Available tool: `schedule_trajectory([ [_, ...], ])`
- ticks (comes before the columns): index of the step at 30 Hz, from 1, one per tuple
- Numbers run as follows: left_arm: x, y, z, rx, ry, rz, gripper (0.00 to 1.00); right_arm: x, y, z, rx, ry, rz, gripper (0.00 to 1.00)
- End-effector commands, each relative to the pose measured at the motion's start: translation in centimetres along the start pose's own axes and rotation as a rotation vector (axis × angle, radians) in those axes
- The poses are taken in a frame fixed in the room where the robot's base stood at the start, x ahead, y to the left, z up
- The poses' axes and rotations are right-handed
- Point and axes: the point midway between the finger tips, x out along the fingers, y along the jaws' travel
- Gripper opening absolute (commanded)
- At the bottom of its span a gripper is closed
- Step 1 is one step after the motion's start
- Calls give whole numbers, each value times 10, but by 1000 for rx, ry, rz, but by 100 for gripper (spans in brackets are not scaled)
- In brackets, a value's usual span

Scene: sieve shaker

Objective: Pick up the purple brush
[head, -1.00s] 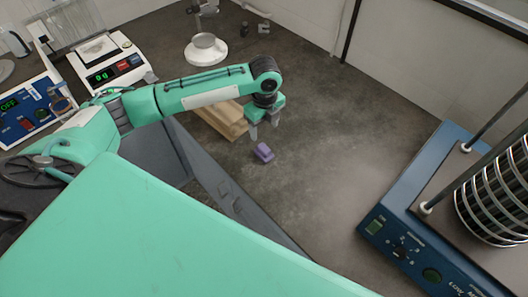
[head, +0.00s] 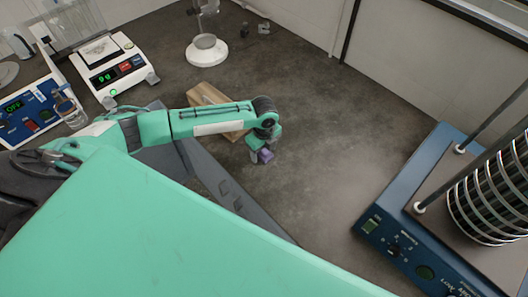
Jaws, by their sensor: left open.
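The purple brush (head: 265,156) lies on the dark bench top, just right of the front end of the wooden block. My left gripper (head: 261,157) points down and is right at the brush, with its open fingers beside or around it. The gripper hides part of the brush, and I cannot tell whether the fingers touch it. My right gripper is not in view.
A wooden block (head: 208,95) lies behind my left forearm. A balance (head: 104,72) and a blue device (head: 28,113) stand at the left. A white-based stand (head: 206,52) is at the back. The blue sieve shaker (head: 395,215) fills the right. The bench middle is clear.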

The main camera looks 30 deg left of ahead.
Motion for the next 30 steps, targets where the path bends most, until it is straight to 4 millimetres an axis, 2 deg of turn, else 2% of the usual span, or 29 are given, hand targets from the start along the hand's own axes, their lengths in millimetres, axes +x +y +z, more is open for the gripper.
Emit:
schedule_trajectory([
  [3, 0, 0, 0, 0, 0, 0, 62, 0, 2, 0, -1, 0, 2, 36],
  [9, 0, 0, 0, 0, 0, 0, 22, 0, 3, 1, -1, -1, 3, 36],
  [11, 0, 0, 0, 0, 0, 0, 14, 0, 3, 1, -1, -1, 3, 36],
  [23, -8, -1, 0, 0, -1, -2, 14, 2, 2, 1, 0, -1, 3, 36],
  [26, -18, -1, 1, 0, -1, -3, 14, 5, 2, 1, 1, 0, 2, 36],
  [30, -46, -1, 1, 1, -2, -5, 14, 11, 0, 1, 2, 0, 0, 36],
])
